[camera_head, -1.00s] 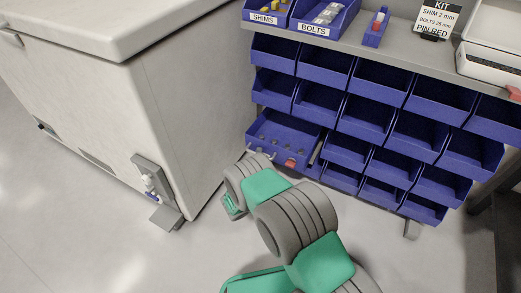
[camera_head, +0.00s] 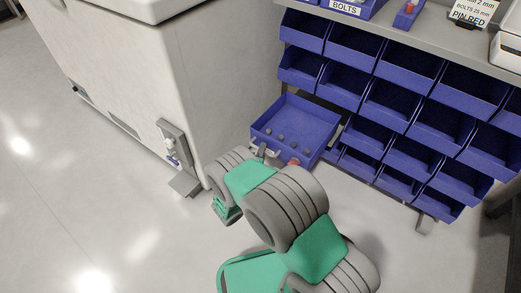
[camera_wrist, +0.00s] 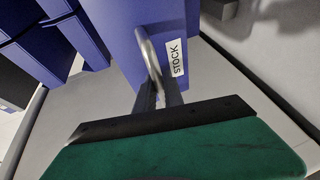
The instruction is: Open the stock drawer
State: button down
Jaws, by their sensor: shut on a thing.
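The stock drawer (camera_head: 309,128) is a blue tray at the lower left of the bin rack, pulled well out, with several small dark pieces on its floor. In the wrist view its front (camera_wrist: 207,45) carries a white label reading STOCK and a metal bar handle (camera_wrist: 150,55). My gripper (camera_wrist: 158,98) has its dark fingers closed on that handle. In the head view my gripper (camera_head: 262,151) is at the drawer's front, partly hidden by my grey and green arm. A small red part (camera_head: 293,162) shows at the drawer front.
A rack of blue bins (camera_head: 392,103) stands to the right of the drawer. A large pale chest (camera_head: 130,75) stands close on the left, with a bracket (camera_head: 172,143) low on its side. Pale floor (camera_head: 100,220) is clear in front.

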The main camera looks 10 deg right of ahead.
jog(key=c, duration=1.5)
grip_release()
jog(key=shift+o, duration=0.2)
jog(key=p+v, duration=0.2)
jog(key=v, duration=0.5)
jog(key=shift+s+a, duration=0.25)
jog(key=shift+s, duration=0.1)
jog(key=shift+r+p, duration=0.1)
jog(key=shift+p, duration=0.2)
